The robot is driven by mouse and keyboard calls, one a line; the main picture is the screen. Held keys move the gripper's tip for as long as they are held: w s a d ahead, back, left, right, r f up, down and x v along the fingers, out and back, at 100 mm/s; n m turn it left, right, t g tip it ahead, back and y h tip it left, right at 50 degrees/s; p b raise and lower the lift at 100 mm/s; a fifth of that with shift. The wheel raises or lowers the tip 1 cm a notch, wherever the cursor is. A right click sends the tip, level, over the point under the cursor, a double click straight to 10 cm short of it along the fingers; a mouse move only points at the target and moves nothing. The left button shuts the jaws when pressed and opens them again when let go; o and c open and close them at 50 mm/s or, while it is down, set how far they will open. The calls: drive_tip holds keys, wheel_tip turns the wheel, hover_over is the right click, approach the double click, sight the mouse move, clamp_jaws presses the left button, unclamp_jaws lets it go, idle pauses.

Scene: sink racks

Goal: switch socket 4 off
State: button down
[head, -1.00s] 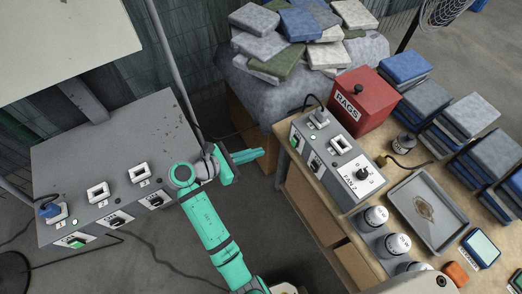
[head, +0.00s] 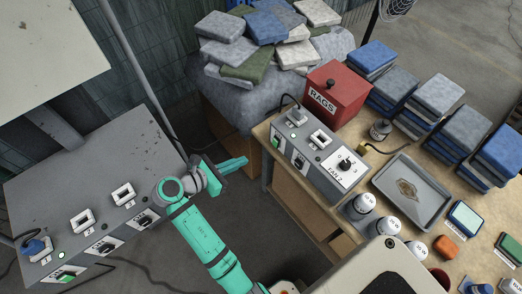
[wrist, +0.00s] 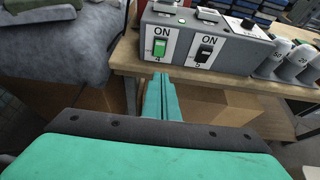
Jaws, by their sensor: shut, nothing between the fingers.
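The bench socket box (head: 318,155) is grey and stands at the bench's left end. Its front carries the socket 4 switch (wrist: 161,46), a lit green rocker on a plate marked ON and 4; it also shows in the head view (head: 276,143). To its right is the black switch of socket 5 (wrist: 203,52). My teal gripper (head: 240,163) is shut and empty, left of the box in the head view. In the wrist view its fingertips (wrist: 162,77) point toward the socket 4 plate from just below it, apart from the switch.
A second grey socket box (head: 95,190), with a blue plug and a green-lit switch, stands at left. Behind the gripper, a cloth-covered stack (head: 245,90) holds folded rags.

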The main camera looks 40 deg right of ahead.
approach(275, 146)
drive_tip(key=x, duration=0.5)
drive_tip(key=shift+s, duration=0.1)
drive_tip(key=shift+d, duration=0.5)
